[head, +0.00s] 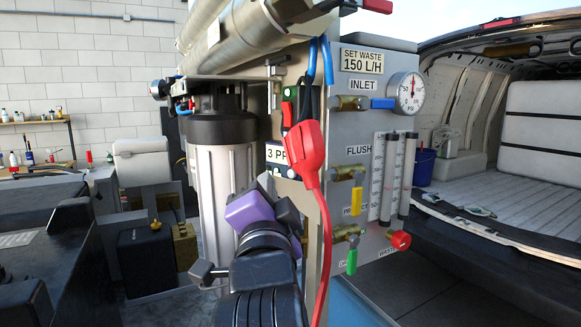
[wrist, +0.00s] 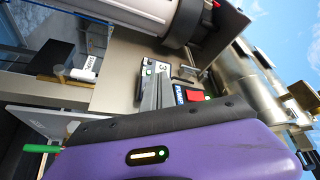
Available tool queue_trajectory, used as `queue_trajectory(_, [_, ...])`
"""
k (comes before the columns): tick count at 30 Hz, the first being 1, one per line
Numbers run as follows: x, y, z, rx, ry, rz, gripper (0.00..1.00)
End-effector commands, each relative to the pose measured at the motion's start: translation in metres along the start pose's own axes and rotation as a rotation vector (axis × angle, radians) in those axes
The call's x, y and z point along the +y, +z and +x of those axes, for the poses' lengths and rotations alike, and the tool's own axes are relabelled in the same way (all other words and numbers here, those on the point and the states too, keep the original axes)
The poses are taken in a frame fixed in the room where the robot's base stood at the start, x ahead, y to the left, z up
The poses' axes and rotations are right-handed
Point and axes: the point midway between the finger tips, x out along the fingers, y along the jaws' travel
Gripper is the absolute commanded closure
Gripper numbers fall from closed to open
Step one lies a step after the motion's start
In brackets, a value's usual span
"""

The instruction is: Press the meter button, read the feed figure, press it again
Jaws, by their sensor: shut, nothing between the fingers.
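The meter (head: 277,154) is on the side of the panel in the head view. Dark edging and a small green spot show below the display. In the wrist view the display (wrist: 164,71) shows "3", turned sideways, with a lit green button (wrist: 148,69) beside it. My gripper (wrist: 150,95) appears shut and empty in front of the meter. Its grey fingers overlap the display's lower part there, and I cannot tell whether they touch. In the head view the fingertips are not clearly visible.
The red clamp (head: 306,150) and its cable hang in front of the meter. A red switch (wrist: 195,97) sits beside the meter. Yellow (head: 357,202) and green (head: 351,262) valve handles stick out on the right. A filter housing (head: 222,165) stands left.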

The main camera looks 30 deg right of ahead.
Motion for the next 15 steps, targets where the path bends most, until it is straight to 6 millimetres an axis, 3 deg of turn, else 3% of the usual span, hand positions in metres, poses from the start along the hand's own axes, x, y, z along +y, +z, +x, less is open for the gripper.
queue_trajectory(6, [0.011, -0.011, 0.016, 0.001, 0.000, -0.002, 1.00])
queue_trajectory(15, [0.015, -0.015, 0.021, 0.001, 0.000, 0.000, 1.00])
